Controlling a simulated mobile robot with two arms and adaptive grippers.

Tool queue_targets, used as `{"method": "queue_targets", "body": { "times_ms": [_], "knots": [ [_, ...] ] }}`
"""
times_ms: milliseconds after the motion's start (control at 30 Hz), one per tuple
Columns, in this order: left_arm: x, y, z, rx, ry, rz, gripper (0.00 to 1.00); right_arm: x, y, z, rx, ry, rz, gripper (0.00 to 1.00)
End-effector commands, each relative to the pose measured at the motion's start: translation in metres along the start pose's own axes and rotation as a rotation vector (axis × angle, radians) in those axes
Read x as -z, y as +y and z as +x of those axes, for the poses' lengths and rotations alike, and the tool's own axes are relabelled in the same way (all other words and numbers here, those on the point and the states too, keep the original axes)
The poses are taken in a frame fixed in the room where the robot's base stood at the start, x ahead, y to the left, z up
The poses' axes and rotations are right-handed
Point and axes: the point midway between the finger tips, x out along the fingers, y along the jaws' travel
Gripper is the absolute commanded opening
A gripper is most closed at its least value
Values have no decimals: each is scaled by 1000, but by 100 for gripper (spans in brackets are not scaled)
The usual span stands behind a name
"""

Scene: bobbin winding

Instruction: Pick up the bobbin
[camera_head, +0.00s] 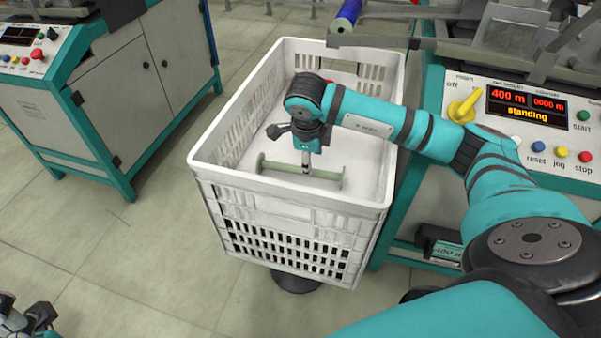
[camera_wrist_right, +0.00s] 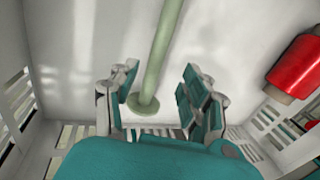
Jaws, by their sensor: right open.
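The bobbin (camera_head: 283,168) is a bare pale green rod with round end flanges. It lies inside the white crate (camera_head: 292,198). In the wrist view the bobbin (camera_wrist_right: 162,55) runs away from me, and its near flange shows between the fingers. My right gripper (camera_head: 306,164) points down into the crate, at the middle of the rod in the head view. Its fingers (camera_wrist_right: 160,98) are apart on either side of the rod's line. Contact cannot be told. Part of my left gripper (camera_head: 28,318) shows at the lower left corner; its jaws are unclear.
The crate's slotted walls surround the right gripper. A machine with a control panel (camera_head: 530,108) reading "standing" stands close on the right. A blue spool (camera_head: 348,14) sits above the crate's far side. A red spool (camera_wrist_right: 296,66) shows at the wrist view's right.

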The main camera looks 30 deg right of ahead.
Motion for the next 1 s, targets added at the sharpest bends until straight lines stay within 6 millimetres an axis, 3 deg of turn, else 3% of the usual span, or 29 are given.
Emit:
{"method": "queue_targets", "body": {
  "times_ms": [167,400,667,1000],
  "knots": [
    [-1,0,-8,0,4,0,61,0,3,14,-2,1,-1,47],
    [-5,0,-25,-2,5,0,61,-2,7,50,-2,2,0,47],
    [-5,0,-22,-5,11,0,61,-2,5,53,0,0,0,47],
    [-5,0,-22,-5,10,0,61,-2,5,52,0,0,0,5]
  ]
}}
